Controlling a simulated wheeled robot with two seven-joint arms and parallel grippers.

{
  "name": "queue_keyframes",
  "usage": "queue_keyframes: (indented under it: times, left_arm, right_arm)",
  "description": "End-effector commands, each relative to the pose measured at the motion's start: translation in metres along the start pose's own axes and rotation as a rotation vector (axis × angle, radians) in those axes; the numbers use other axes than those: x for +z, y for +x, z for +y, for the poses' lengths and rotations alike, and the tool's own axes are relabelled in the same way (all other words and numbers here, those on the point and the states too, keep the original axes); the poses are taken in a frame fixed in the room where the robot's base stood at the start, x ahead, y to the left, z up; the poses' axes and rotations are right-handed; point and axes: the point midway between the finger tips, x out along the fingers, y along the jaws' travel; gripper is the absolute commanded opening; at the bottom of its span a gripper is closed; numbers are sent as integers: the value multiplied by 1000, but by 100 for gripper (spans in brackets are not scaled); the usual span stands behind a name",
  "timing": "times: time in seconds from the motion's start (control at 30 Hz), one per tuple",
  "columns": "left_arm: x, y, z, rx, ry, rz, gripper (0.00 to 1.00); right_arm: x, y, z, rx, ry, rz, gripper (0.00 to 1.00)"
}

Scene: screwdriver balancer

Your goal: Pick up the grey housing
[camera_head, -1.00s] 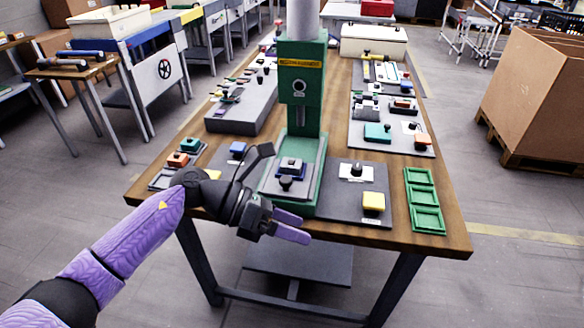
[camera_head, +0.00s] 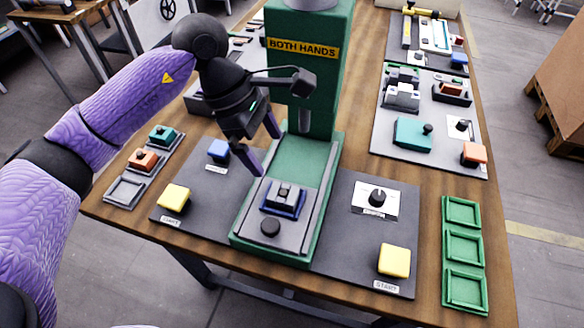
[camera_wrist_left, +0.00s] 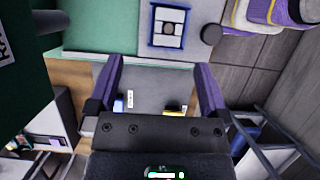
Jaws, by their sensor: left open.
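A small grey housing (camera_head: 284,192) with a dark round centre sits in a blue nest (camera_head: 297,212) on the bed of the green press (camera_head: 332,165). It also shows in the wrist view (camera_wrist_left: 169,28), beyond the fingertips. My left gripper (camera_head: 260,143) is open and empty. It hangs above and behind the housing, beside the press column, with its fingers pointing down. Both fingers also show in the wrist view (camera_wrist_left: 160,65), apart with nothing between them. My right gripper is not in view.
Yellow buttons (camera_head: 174,197) (camera_head: 394,260) flank the press. A blue button (camera_head: 219,150) is left of the gripper, and a black knob (camera_head: 377,197) is to the right. Green trays (camera_head: 464,248) stand at the right edge. The press column (camera_head: 310,70) is close to the gripper.

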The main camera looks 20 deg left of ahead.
Motion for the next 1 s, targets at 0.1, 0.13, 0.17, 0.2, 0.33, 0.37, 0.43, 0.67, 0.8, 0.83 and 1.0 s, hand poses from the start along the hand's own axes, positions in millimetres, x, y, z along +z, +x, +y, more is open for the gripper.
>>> queue_keyframes:
  times: [0.1,0.13,0.17,0.2,0.33,0.37,0.43,0.67,0.8,0.83,1.0]
  left_arm:
    - [0,19,-1,-6,1,-2,100]
    - [0,26,-1,-6,1,-2,100]
    - [-1,32,-1,-7,0,-2,100]
    - [-1,41,-2,-7,-1,-2,100]
    - [-4,71,-7,-7,-1,-3,100]
    - [-5,77,-8,-7,-1,-3,100]
    - [-4,89,-8,-5,-1,-4,100]
    - [-4,98,-8,-2,-1,-2,100]
    - [-4,98,-8,-2,-1,-2,85]
    - [-4,97,-8,-2,-1,-2,79]
    - [-4,97,-8,-2,-1,-2,43]
  right_arm:
    - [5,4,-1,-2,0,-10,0]
    - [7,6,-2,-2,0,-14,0]
    - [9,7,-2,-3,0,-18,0]
    - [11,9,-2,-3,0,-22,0]
    - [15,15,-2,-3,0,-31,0]
    - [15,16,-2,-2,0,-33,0]
    - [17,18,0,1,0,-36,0]
    - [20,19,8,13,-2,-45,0]
    - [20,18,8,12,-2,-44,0]
    - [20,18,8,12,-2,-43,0]
    - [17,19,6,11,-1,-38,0]
